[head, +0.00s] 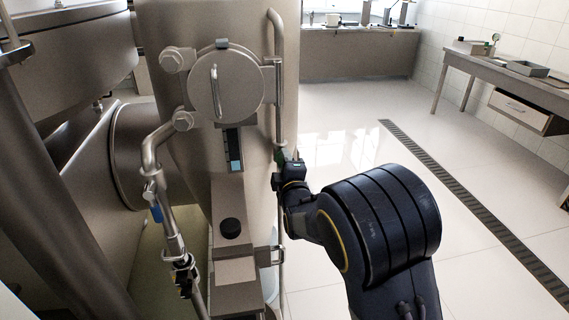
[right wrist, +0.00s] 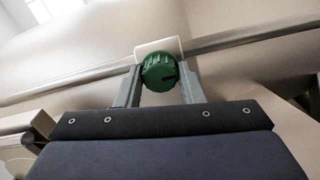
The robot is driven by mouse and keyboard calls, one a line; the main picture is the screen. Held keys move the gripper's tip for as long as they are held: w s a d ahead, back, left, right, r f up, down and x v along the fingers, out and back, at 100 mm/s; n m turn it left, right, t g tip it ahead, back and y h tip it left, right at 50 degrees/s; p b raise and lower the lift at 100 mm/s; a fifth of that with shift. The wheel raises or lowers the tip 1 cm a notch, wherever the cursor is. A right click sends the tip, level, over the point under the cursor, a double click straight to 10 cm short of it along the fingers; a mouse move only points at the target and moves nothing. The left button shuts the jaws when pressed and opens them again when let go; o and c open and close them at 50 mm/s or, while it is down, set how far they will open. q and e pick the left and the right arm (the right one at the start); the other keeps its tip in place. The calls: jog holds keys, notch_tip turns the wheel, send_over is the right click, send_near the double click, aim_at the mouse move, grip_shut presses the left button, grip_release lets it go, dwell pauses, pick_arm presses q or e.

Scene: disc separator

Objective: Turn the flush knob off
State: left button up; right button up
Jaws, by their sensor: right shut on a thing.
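The flush knob appears to be the ribbed green knob (right wrist: 159,72) on a white fitting on a thin pipe, in the middle of the right wrist view. In the head view only a small green part of it (head: 281,155) shows beside the separator's vertical pipe. My right gripper (right wrist: 161,74) is shut on the knob, with one grey finger on each side of it. In the head view the right gripper (head: 284,161) is at the pipe, right of the tall metal vessel, and its own wrist partly hides it. My left gripper is not in view.
The separator vessel (head: 165,60) with its round hatch (head: 226,85) stands just left of my right arm. A bent pipe (head: 150,150) with a blue handle (head: 156,214) is further left. The tiled floor (head: 340,115) is open to the right; a side table (head: 540,80) stands by the wall.

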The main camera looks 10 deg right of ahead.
jog(key=o, duration=1)
jog(key=shift+s, duration=0.1)
jog(key=s, duration=0.7)
jog(key=shift+s, duration=0.35)
